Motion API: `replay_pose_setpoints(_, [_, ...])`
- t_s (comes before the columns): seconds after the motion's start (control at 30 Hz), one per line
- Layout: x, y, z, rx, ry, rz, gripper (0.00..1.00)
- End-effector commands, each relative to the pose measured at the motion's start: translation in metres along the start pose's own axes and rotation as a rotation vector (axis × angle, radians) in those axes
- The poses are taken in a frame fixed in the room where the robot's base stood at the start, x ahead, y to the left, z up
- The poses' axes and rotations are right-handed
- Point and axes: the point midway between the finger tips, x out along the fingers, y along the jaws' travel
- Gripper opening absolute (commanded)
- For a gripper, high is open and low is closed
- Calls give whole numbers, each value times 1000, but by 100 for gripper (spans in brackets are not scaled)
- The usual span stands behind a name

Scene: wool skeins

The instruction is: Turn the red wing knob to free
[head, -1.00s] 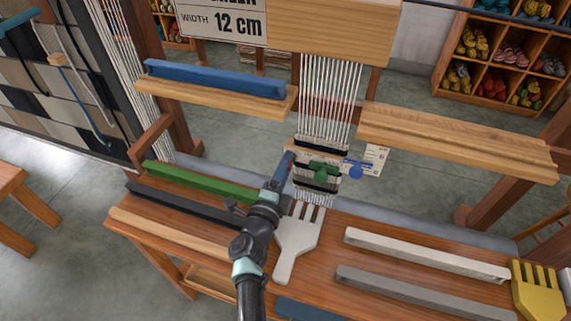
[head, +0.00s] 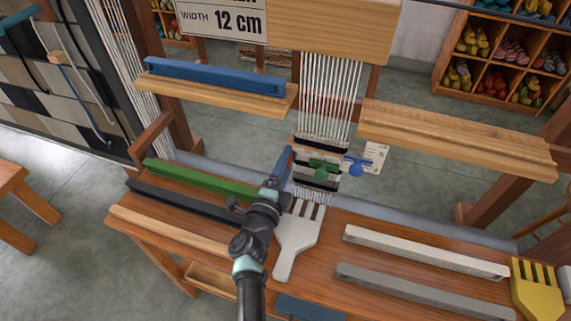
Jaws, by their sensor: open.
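A small patch of red, apparently the red wing knob (head: 291,158), shows at the end of my arm, left of the green knob (head: 320,168) and the blue knob (head: 355,167). Most of it is hidden behind my gripper, so I cannot tell which way its wing points. My gripper (head: 287,162) is at the red patch, with its jaws open. Its fingertips are too small and covered to tell whether they touch or straddle the knob. The knobs sit at the narrow band of white warp threads (head: 325,105).
A white comb-like beater (head: 296,240) lies just right of my wrist. Green (head: 200,178) and dark bars lie left; pale (head: 425,250) and grey bars and a yellow comb (head: 537,292) lie right. Wooden ledges (head: 455,140) flank the warp; a white card (head: 376,157) is beside the blue knob.

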Motion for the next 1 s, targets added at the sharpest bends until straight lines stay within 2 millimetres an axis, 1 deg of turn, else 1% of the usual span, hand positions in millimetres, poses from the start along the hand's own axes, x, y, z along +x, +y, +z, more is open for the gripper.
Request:
replay_pose_setpoints(0.17, [-4, -1, 0, 0, -1, 0, 78])
replay_pose_setpoints(0.27, [-14, -2, 1, 1, -2, 2, 78])
replay_pose_setpoints(0.37, [-32, -3, 1, -1, -4, 2, 78])
replay_pose_setpoints(0.6, [-84, -3, 1, -2, -5, 1, 78])
replay_pose_setpoints(0.7, [-103, -2, 0, -2, -5, 2, 78])
replay_pose_setpoints(0.83, [-120, -1, 0, -2, -2, 0, 78])
replay_pose_setpoints(1.0, [-129, 0, 0, 0, -1, 0, 78])
